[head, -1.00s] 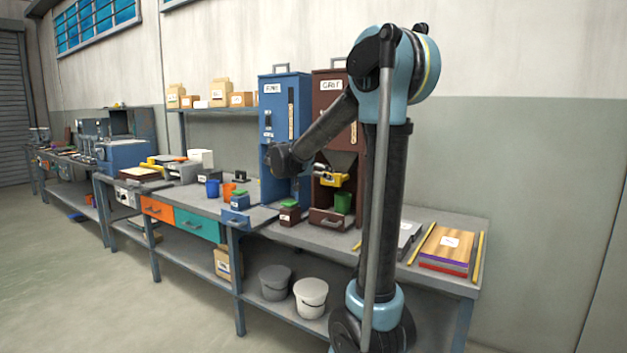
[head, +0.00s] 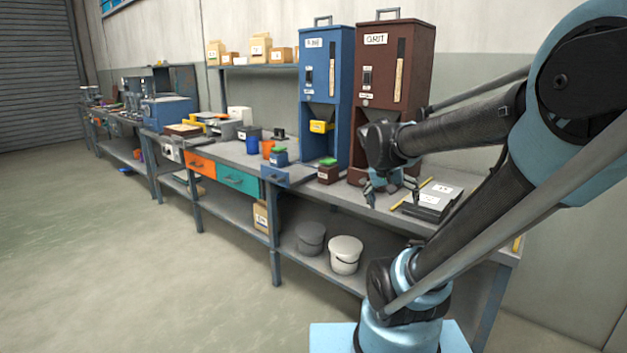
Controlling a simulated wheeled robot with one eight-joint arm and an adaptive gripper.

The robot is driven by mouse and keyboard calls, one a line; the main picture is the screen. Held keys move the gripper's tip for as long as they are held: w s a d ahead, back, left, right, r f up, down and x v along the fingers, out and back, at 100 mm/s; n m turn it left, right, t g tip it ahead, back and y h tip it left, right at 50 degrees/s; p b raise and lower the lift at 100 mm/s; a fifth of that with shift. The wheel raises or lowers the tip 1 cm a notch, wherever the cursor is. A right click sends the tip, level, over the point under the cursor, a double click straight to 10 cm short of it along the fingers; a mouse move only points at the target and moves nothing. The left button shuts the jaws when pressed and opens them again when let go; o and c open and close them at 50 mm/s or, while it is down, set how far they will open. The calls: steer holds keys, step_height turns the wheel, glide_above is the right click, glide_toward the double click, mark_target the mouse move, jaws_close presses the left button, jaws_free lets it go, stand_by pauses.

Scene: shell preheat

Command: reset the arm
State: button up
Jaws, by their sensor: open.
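My arm rises from its light blue base at the lower right and bends back over the bench. My gripper (head: 391,193) hangs from its end, fingers pointing down and apart, with nothing seen between them. It is in front of the brown GRIT cabinet (head: 388,75), above the front part of the bench (head: 350,202). Whether the fingertips touch the bench top cannot be told. The lower part of the GRIT cabinet is partly hidden behind my gripper and wrist.
A blue cabinet (head: 326,80) stands left of the GRIT cabinet. A small dark red box with a green top (head: 328,172) is left of my gripper, and a dark tray with papers (head: 432,203) is right of it. Two buckets (head: 345,254) sit below. The floor at left is clear.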

steer(key=s+a+f+n+g+y, duration=0.1)
steer(key=s+a+f+y, duration=0.1)
steer(key=s+f, duration=0.3)
steer(key=s+a+f+n+y, duration=0.2)
steer(key=s+f, duration=0.3)
steer(key=s, duration=0.4)
steer(key=shift+s+a+f+n+g, duration=0.15)
steer(key=shift+s+a+n+g, duration=0.2)
steer(key=shift+a, duration=0.2)
steer(key=shift+w, duration=0.15)
steer(key=shift+w+f, duration=0.2)
steer(key=shift+w, duration=0.25)
